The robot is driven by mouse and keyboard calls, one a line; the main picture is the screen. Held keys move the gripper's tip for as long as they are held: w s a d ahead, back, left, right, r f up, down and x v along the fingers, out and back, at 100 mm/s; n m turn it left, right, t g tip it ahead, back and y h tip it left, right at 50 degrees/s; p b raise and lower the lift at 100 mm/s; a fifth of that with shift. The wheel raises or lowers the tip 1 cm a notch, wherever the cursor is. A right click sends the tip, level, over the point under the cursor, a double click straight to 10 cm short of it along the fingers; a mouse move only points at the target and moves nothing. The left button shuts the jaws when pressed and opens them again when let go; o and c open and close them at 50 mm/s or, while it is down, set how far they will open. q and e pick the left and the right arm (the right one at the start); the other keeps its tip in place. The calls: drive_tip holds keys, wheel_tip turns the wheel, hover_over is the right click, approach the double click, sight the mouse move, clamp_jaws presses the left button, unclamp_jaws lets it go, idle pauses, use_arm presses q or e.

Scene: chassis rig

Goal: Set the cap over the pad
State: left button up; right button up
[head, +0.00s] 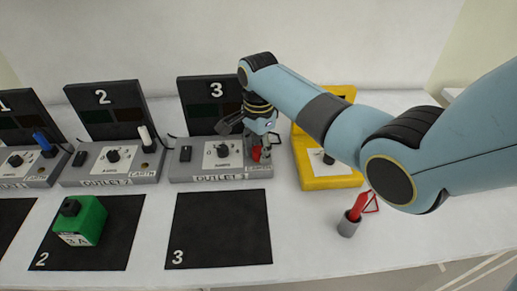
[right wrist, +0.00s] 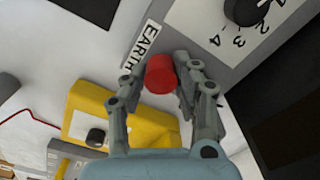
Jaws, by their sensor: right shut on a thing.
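My right gripper (head: 260,152) is over the right end of the outlet 3 box (head: 186,172), at its EARTH label. In the right wrist view the fingers (right wrist: 158,80) are shut on a red cylinder (right wrist: 160,75), which looks like the cap. Its red also shows in the head view (head: 256,154), partly covered by the fingers. The pad is not clearly seen; the spot below the cylinder is hidden, so I cannot tell whether they touch. My left gripper is not in view.
A yellow box (head: 331,182) with a knob stands close to the right. A grey cup (head: 348,226) holds a red tool with a tag. A green block (head: 88,218) stands on mat 2; mat 3 (head: 221,225) is bare. Outlet 2 (head: 110,174) is to the left.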

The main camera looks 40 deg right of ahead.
drive_tip(key=shift+f, duration=0.25)
drive_tip(key=shift+f+b, duration=0.3)
drive_tip(key=shift+f, duration=0.05)
drive_tip(key=o, duration=0.8)
wheel_tip(320, 180, up, 12)
idle(0.3)
drive_tip(key=shift+s+f, duration=0.1)
idle(0.3)
